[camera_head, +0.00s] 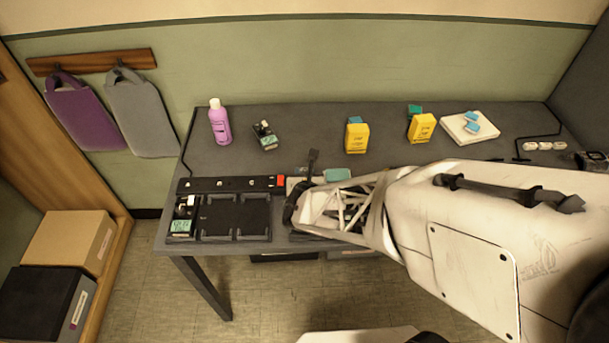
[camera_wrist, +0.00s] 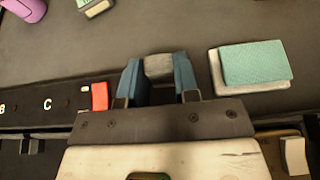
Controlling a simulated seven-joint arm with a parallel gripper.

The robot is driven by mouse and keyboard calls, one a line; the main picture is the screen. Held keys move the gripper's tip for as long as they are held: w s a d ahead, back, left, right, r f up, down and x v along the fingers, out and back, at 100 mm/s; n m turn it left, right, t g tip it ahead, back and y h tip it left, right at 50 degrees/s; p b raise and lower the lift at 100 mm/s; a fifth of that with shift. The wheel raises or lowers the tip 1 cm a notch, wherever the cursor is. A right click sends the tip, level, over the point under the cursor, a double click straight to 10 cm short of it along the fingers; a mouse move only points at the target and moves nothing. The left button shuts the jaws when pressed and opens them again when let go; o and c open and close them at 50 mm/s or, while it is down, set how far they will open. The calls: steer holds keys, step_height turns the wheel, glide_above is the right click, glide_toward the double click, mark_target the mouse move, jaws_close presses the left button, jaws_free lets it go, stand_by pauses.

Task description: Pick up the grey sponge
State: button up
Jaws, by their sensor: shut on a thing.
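The grey sponge (camera_wrist: 158,67) shows in the wrist view as a small pale grey block between the two blue fingers of my gripper (camera_wrist: 158,80). My gripper is shut on it, with a finger at each side. Its lower part is hidden by the gripper body, and I cannot tell whether it still touches the table. In the head view my gripper (camera_head: 307,170) is over the front middle of the table, and the sponge cannot be made out there.
A teal sponge on a white block (camera_wrist: 255,64) lies close to the right of my gripper. A red piece (camera_wrist: 99,96) on a lettered black strip is at left. Yellow packs (camera_head: 357,136) and a purple bottle (camera_head: 220,125) stand farther back. Table space ahead is clear.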

step_height(320, 180, up, 10)
steer(key=shift+f, duration=0.15)
stand_by(0.4)
stand_by(0.7)
